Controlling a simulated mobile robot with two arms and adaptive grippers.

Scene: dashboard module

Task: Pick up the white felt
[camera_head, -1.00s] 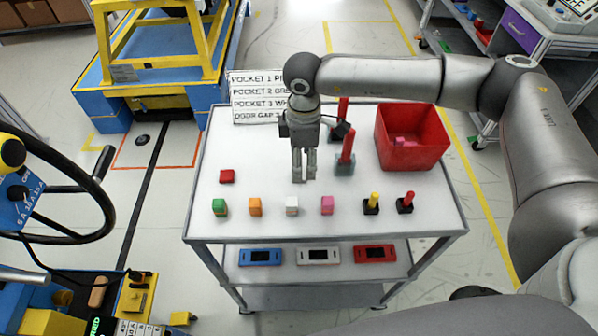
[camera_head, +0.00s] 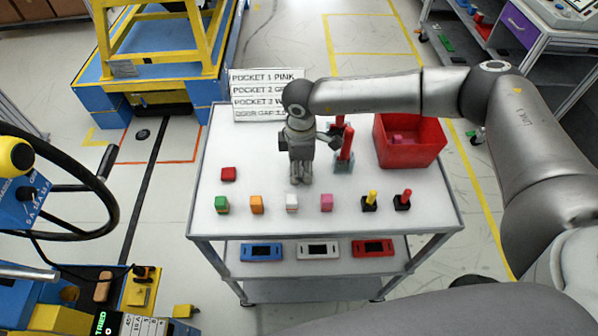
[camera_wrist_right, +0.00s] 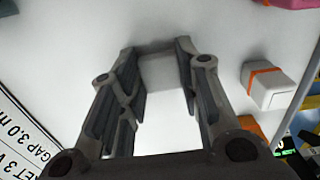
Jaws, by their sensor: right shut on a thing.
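My right gripper (camera_head: 301,181) is low over the white table top, behind the white block, pointing down. In the right wrist view its fingers (camera_wrist_right: 160,75) are shut on a pale grey-white flat piece, the white felt (camera_wrist_right: 160,70), at the fingertips. The felt is hard to tell from the white table, and my fingers hide it in the head view. My left gripper is not in view.
A front row holds green (camera_head: 222,204), orange (camera_head: 257,204), white (camera_head: 292,203) and pink (camera_head: 327,202) blocks, with two small pegged pieces at right. A red piece (camera_head: 228,174) lies left. Red posts (camera_head: 346,143) and a red bin (camera_head: 412,158) stand right of the gripper. A sign (camera_head: 266,112) stands behind.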

